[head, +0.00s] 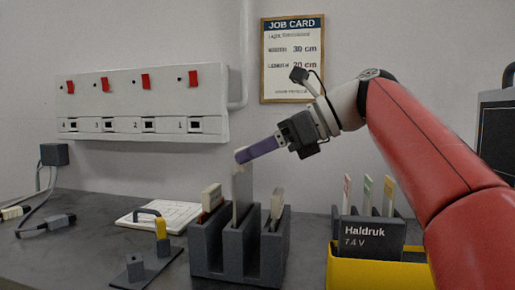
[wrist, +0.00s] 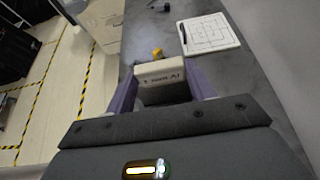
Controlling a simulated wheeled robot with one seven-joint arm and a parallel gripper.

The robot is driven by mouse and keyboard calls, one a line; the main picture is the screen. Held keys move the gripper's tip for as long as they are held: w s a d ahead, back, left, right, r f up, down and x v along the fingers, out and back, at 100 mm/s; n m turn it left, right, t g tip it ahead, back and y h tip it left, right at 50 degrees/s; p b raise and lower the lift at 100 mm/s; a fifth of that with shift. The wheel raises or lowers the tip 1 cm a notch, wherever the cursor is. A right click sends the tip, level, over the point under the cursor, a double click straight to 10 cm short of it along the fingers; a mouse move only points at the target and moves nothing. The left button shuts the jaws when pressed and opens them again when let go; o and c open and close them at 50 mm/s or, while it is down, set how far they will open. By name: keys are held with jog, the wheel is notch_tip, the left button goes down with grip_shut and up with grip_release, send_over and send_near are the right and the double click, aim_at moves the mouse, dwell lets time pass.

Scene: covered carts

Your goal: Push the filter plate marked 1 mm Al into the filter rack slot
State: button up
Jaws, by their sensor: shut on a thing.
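The filter plate marked 1 mm Al is a thin grey upright sheet (head: 242,197) in the head view. Its pale handle block with the lettering shows in the wrist view (wrist: 161,73). My gripper (head: 242,157) is shut on that handle, its purple fingers on both sides of it. The dark grey filter rack (head: 237,262) stands on the bench below. The plate stands at the rack's middle, and its lower edge is hidden, so I cannot tell how deep it sits. Two other pale-topped plates, left (head: 211,197) and right (head: 277,203), stand in the rack.
A dark block with a yellow-handled part (head: 161,240) is left of the rack, before a notepad (head: 180,213). A switch panel (head: 140,105) is on the wall.

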jog(key=shift+f+b, duration=2.25)
jog(key=shift+f, duration=1.35)
jog(key=o, duration=1.2)
jog(key=p, duration=0.2)
send_near(245, 196)
jog(key=shift+w+d, duration=0.1)
jog(key=shift+d, duration=0.05)
